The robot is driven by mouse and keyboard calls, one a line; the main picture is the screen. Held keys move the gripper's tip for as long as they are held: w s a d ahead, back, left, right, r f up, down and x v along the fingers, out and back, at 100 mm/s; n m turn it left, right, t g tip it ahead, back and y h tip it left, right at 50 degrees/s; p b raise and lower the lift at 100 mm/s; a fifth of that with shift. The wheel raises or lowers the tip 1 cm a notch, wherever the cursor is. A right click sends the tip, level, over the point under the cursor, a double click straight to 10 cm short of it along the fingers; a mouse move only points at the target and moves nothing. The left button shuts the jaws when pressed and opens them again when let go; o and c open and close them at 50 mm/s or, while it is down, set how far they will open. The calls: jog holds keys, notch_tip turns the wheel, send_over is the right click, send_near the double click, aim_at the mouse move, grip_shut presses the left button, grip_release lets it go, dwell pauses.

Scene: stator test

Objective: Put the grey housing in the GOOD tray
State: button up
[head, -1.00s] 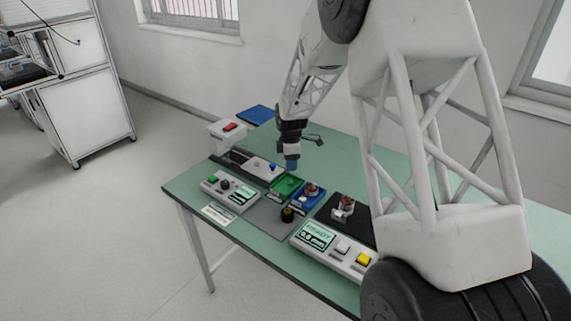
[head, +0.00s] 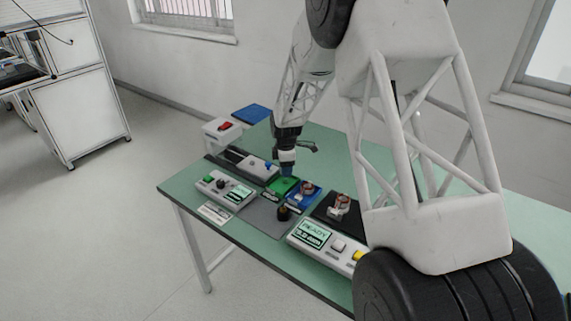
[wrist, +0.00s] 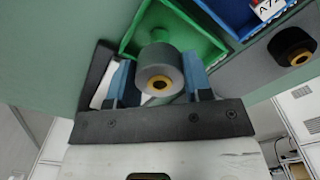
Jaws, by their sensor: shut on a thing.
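The grey housing (wrist: 160,71) is a short grey cylinder with a yellow-orange ring in its end. It sits between the two blue fingers of my gripper (wrist: 160,82) in the wrist view, and the gripper is shut on it. A green tray (wrist: 203,42) lies right behind the housing in the wrist view. In the head view my gripper (head: 287,170) is just above the green tray (head: 279,188), and the housing is too small or hidden to make out there. I cannot tell whether the housing touches the tray's floor. The tray's label is not readable.
A blue tray (head: 297,197) with a part in it adjoins the green tray. A dark cylinder with an orange ring (wrist: 291,46) stands on a grey mat nearby. A control box (head: 225,187) and a READY display box (head: 322,242) stand toward the front.

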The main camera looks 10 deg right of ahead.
aim_at(286, 180)
jog(key=shift+f, duration=0.75)
jog(key=shift+f, duration=0.9)
dwell(0.4)
jog(key=shift+s+f, duration=0.15)
jog(key=shift+f, duration=0.5)
jog(key=shift+s+f, duration=0.1)
jog(key=shift+f, duration=0.2)
dwell(0.5)
jog(key=o, duration=0.9)
jog(key=shift+o, duration=0.9)
jog(key=r, duration=0.8)
jog(key=shift+w+r, duration=0.2)
jog(key=shift+r, duration=0.6)
